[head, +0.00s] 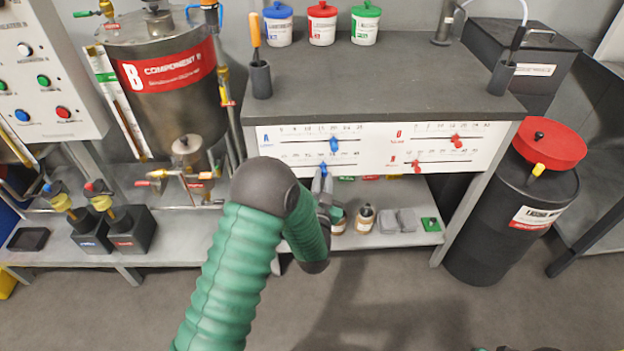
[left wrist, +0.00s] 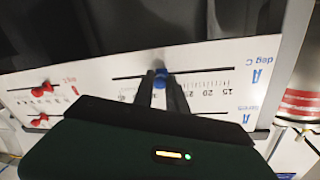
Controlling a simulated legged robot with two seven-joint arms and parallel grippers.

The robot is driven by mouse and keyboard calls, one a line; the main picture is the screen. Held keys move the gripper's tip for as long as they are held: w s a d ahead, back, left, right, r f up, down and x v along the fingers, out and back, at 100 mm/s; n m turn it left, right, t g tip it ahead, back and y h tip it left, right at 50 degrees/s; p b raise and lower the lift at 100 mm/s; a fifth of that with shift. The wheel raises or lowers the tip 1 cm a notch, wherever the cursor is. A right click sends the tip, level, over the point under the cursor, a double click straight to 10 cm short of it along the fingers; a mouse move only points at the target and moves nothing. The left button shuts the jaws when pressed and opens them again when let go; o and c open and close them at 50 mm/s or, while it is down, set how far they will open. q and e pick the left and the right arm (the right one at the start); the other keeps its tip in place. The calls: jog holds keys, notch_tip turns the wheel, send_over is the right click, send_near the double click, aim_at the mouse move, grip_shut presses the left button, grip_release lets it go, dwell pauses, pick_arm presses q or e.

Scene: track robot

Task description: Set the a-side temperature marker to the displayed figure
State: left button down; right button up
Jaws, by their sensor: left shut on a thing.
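The white slider panel (head: 375,133) runs along the front edge of the grey bench. Its A side, at the left, has two scales. A blue marker (head: 334,145) is on the upper scale. Another blue marker (head: 323,168) is on the lower scale. My left gripper (head: 322,180) is at this lower marker, partly hidden by my arm. In the left wrist view the panel is upside down, and the gripper (left wrist: 163,82) is shut on the blue marker (left wrist: 160,75) on the line labelled deg C. The other A marker is hidden there.
Red markers (head: 457,141) are on the panel's right side. Blue, red and green lidded tubs (head: 322,22) stand on the bench top. Below are a shelf with small jars (head: 365,218) and grey blocks. A black drum (head: 510,220) is at the right, a steel tank (head: 165,70) at the left.

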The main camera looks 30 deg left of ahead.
pick_arm(q)
jog(key=shift+f, duration=0.1)
jog(key=c, duration=1.3)
grip_release()
jog(key=shift+c, duration=0.2)
jog(key=shift+s+d, duration=0.1)
jog(key=shift+s, duration=0.25)
jog(key=p+v, duration=0.2)
jog(key=v, duration=1.4)
jog(key=shift+p, duration=0.4)
jog(key=shift+s, duration=0.1)
